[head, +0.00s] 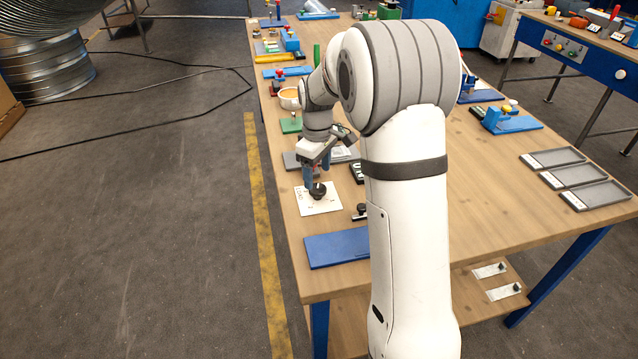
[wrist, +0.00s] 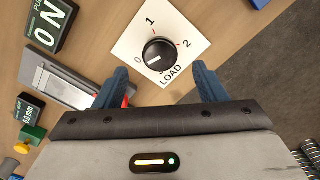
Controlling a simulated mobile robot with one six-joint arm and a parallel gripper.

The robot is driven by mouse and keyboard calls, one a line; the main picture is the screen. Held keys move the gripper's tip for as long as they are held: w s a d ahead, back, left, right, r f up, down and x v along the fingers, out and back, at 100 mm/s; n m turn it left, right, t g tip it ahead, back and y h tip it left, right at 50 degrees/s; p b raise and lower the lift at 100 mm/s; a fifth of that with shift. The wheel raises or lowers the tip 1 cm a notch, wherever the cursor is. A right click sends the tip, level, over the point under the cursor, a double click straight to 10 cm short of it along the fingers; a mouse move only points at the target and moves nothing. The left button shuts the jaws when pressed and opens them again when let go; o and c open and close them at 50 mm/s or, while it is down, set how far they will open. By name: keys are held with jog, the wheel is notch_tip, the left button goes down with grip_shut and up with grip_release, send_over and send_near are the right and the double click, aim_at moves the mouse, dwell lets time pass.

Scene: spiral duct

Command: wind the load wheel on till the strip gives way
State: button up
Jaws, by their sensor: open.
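The load wheel is a black knob (wrist: 158,53) on a white plate (wrist: 188,28) marked LOAD, 0, 1 and 2. Its white mark points to the lower left, near the 0 side. In the head view the knob (head: 318,190) sits on its plate (head: 320,207) near the table's left edge. My gripper (wrist: 160,75) is open and empty, its blue fingers apart with the knob ahead between them. I see no contact. A grey metal fixture (wrist: 58,80) lies left of the plate, with a red part partly behind the left finger. I cannot make out the strip.
Two small displays, one reading "0 N" (wrist: 50,22) and one in mm (wrist: 30,108), lie beside the fixture. A blue board (head: 336,248) lies in front of the plate. Grey trays (head: 600,195) lie at the right. My arm hides the table's middle.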

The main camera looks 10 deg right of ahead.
aim_at(318, 188)
jog(key=shift+f, duration=2.4)
jog(key=shift+c, duration=0.2)
jog(key=c, duration=0.9)
jog(key=shift+d, duration=0.1)
jog(key=shift+c, duration=0.3)
